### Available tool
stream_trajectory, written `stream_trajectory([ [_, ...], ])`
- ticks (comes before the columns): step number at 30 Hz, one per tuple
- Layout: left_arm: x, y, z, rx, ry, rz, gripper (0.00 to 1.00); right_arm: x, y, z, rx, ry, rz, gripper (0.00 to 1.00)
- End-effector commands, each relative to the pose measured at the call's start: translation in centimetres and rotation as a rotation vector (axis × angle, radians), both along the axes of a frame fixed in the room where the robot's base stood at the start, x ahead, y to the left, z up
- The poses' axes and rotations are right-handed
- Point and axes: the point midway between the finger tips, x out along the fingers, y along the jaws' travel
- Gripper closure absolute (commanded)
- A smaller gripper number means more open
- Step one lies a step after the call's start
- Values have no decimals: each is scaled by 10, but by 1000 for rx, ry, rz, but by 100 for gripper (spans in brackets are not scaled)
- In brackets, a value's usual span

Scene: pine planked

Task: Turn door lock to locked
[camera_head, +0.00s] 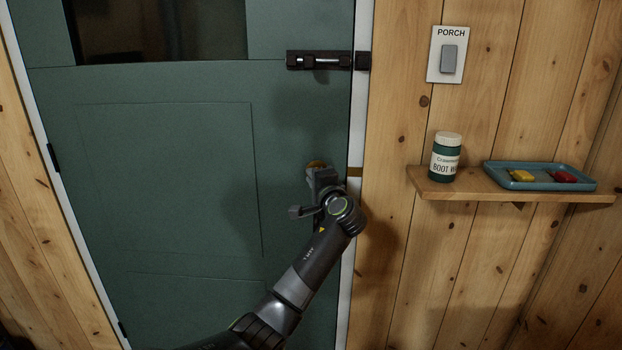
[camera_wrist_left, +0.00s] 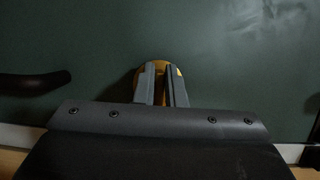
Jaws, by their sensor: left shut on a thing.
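The green door (camera_head: 160,170) stands closed in its white frame. The brass door lock (camera_head: 317,164) is near the door's right edge, mostly hidden behind my left gripper (camera_head: 318,174). In the left wrist view the lock's round brass plate (camera_wrist_left: 158,66) shows behind the two fingers of the gripper (camera_wrist_left: 162,84). The fingers are close together, shut on the lock's thumb turn, which they hide. Its angle cannot be told. My right gripper is in neither view.
A dark slide bolt (camera_head: 320,60) is higher on the door. A dark lever handle (camera_wrist_left: 35,83) is beside the gripper in the wrist view. At right, a wall shelf (camera_head: 500,192) holds a jar (camera_head: 445,158) and a blue tray (camera_head: 540,186). A PORCH switch (camera_head: 448,56) is above.

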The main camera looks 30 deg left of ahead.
Motion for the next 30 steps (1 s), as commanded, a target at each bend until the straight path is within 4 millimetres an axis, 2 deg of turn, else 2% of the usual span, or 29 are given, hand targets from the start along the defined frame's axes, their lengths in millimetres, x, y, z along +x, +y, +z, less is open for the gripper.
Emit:
stream_trajectory([
  [3, 3, -5, 2, -7, -7, -17, 100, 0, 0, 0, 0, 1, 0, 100],
  [4, 3, -5, 2, -7, -7, -17, 87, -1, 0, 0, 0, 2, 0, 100],
  [9, 3, -4, 2, -5, -8, -14, 68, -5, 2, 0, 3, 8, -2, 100],
  [20, -1, -7, 1, -3, -6, -9, 68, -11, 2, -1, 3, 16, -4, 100],
  [26, -18, -31, 0, -5, -6, -11, 68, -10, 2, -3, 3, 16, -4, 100],
  [30, -37, -59, 0, -7, -6, -13, 68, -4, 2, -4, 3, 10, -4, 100],
])
